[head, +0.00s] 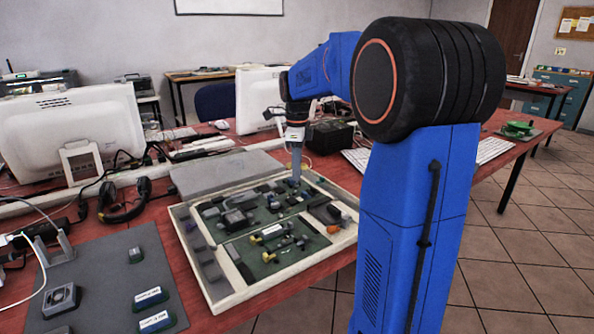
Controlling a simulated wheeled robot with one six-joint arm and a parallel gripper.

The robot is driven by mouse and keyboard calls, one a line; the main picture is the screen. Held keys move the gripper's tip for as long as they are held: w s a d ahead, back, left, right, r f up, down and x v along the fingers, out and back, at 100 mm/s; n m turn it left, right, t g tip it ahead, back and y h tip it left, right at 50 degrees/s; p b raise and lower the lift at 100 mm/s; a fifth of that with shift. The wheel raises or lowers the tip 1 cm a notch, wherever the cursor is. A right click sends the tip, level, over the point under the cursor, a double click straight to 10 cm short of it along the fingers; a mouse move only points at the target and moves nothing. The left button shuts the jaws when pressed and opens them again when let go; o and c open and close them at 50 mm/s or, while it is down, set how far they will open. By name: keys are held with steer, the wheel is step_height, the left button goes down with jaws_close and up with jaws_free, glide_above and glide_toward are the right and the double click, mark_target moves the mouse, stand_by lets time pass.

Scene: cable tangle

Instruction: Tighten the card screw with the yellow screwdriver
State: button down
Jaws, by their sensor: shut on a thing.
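My gripper (296,168) points straight down over the far right part of an open tray (216,291) of parts. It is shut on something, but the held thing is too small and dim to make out. Inside the tray is a dark green board with several dark components. Small yellow pieces (268,257) lie near its middle, and I cannot tell whether one is the yellow screwdriver. An orange piece (333,229) lies at the tray's right. I cannot pick out the card screw.
A grey mat (103,262) at left holds a small fan (61,299) and labelled blocks (151,297). A grey flat lid or panel (226,171) lies behind the tray. Black headphones (122,203), cables and white monitors (72,137) crowd the back.

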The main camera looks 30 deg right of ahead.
steer(key=m, duration=0.3)
steer(key=shift+m, duration=0.3)
steer(key=shift+m, duration=0.5)
steer(key=m, duration=0.4)
steer(key=shift+m, duration=0.3)
steer(key=shift+r, duration=3.55)
